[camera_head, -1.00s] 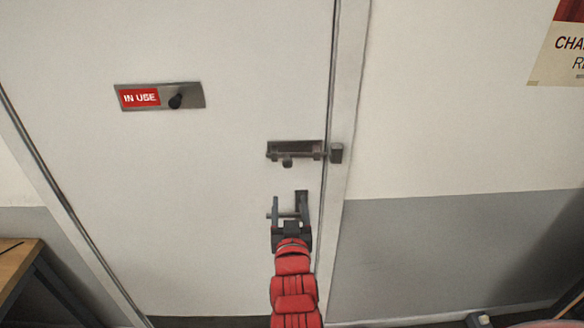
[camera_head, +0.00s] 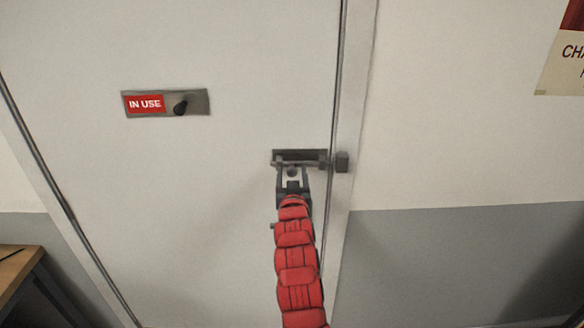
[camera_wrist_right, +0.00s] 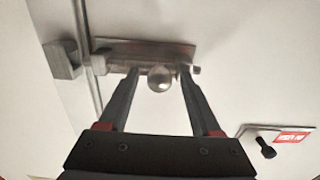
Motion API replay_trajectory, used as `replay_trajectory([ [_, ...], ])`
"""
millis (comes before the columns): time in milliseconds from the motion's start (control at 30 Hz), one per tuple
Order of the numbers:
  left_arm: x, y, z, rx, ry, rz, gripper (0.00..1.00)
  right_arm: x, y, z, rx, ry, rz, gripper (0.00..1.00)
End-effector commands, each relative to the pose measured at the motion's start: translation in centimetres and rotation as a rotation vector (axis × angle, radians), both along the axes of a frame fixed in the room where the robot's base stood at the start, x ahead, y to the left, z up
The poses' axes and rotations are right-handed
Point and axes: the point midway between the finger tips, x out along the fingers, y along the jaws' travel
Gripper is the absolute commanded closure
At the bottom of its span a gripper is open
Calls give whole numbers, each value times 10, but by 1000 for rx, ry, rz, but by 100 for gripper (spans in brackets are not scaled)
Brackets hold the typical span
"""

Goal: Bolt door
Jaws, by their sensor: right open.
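The door (camera_head: 225,50) is pale and looks closed in its frame. A grey sliding bolt (camera_head: 300,155) is mounted near its right edge. The keeper block (camera_head: 342,162) sits on the frame just right of it, and on the left in the wrist view (camera_wrist_right: 65,60). The round bolt knob (camera_wrist_right: 159,78) hangs below the bolt plate (camera_wrist_right: 150,53). My right gripper (camera_head: 292,168) is at the bolt, open, with a finger on either side of the knob (camera_wrist_right: 158,72). I cannot tell whether the fingers touch it, or whether the rod enters the keeper. My left gripper is out of view.
A red IN USE indicator plate (camera_head: 165,103) with a black turn knob is on the door to the left. A wooden table (camera_head: 18,268) stands at the lower left. A paper sign (camera_head: 562,65) hangs on the right wall. The door surface around the bolt is clear.

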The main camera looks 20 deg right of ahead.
Motion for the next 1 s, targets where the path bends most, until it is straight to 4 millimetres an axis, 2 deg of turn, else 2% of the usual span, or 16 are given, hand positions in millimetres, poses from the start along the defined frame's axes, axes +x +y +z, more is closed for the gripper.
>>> replay_trajectory([
  [200, 0, 0, 5, 0, 0, 0, 34, 10, -3, 0, 0, 0, 0, 35],
  [467, 0, 0, 4, 0, 0, 0, 34, 11, -3, -1, 0, 0, 0, 35],
  [800, 0, 0, 4, 0, 0, 0, 34, 11, -3, 0, -1, 0, 0, 96],
  [833, 0, 0, 4, 0, 0, 0, 34, 11, -3, 0, 0, 0, 0, 100],
  [1000, 0, 0, 4, 0, 0, 0, 34, 11, -3, 0, -1, -1, 0, 100],
])
